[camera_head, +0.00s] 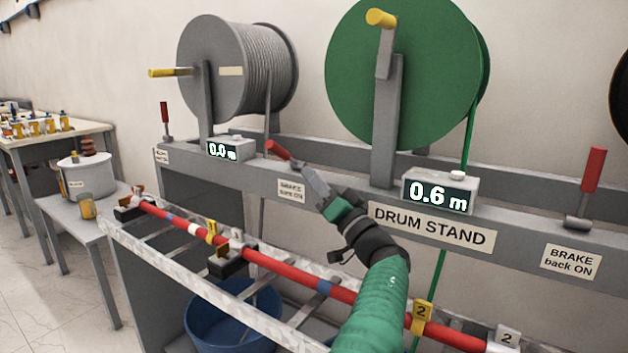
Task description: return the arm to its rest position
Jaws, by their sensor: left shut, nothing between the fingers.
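My left gripper (313,184) is at the end of my green-sleeved left arm, which rises from the bottom of the view. It is shut and empty, at the front of the drum stand (345,180). Its tip points up and left, close to a red-handled brake lever (278,150) that is tilted to the left. I cannot tell whether they touch. The gripper covers part of the lever's base and of the beam behind. My right gripper is out of view.
A ladder-like tray with a red cable (265,262) runs below and in front of my arm. A green drum (400,75) and a grey drum (225,65) stand above. Length counters (440,192) sit on the beam. A blue bucket (230,325) is underneath.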

